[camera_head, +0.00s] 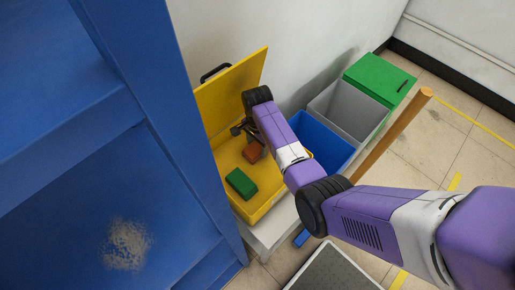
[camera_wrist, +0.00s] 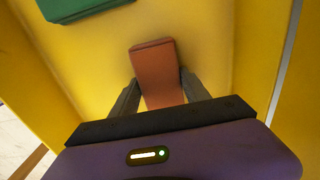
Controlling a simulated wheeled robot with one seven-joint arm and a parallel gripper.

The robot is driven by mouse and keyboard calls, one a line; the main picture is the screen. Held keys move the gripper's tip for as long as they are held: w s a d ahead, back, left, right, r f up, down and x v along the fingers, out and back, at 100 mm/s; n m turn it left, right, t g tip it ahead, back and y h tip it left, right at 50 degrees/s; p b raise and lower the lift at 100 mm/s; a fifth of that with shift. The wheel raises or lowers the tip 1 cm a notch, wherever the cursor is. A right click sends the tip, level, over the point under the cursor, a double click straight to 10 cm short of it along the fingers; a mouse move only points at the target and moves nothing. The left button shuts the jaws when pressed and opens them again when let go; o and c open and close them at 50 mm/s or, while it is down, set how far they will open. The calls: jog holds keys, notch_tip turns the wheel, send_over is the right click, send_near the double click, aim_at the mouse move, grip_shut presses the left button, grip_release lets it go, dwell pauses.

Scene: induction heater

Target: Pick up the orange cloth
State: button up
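The orange cloth, a folded orange-brown block (camera_head: 252,151), lies in the yellow bin (camera_head: 266,206), behind the green block. In the wrist view the cloth (camera_wrist: 156,70) is in the middle, running down between the fingers. My gripper (camera_head: 244,133) reaches into the bin from above, close over the cloth. In the wrist view my gripper (camera_wrist: 158,77) is open, with one dark finger on each side of the cloth. I cannot tell whether either finger touches it. The near end of the cloth is hidden behind the gripper body.
A green folded block (camera_head: 241,183) lies in the same bin; it also shows in the wrist view (camera_wrist: 80,6). The bin's yellow lid (camera_head: 230,92) stands open against the wall. Blue (camera_head: 322,145) and grey (camera_head: 348,110) bins are to the right. A blue frame (camera_head: 180,120) stands close at left.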

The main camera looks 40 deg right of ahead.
aim_at(260, 148)
jog(key=c, duration=0.7)
jog(key=shift+s+r, duration=0.25)
jog(key=shift+r, duration=0.2)
notch_tip(260, 148, up, 11)
jog(key=s, duration=1.9)
jog(key=shift+s+f, duration=0.2)
jog(key=shift+s, duration=0.05)
jog(key=o, duration=0.6)
jog(key=c, duration=0.4)
jog(key=shift+s, duration=0.1)
jog(key=shift+c, duration=0.2)
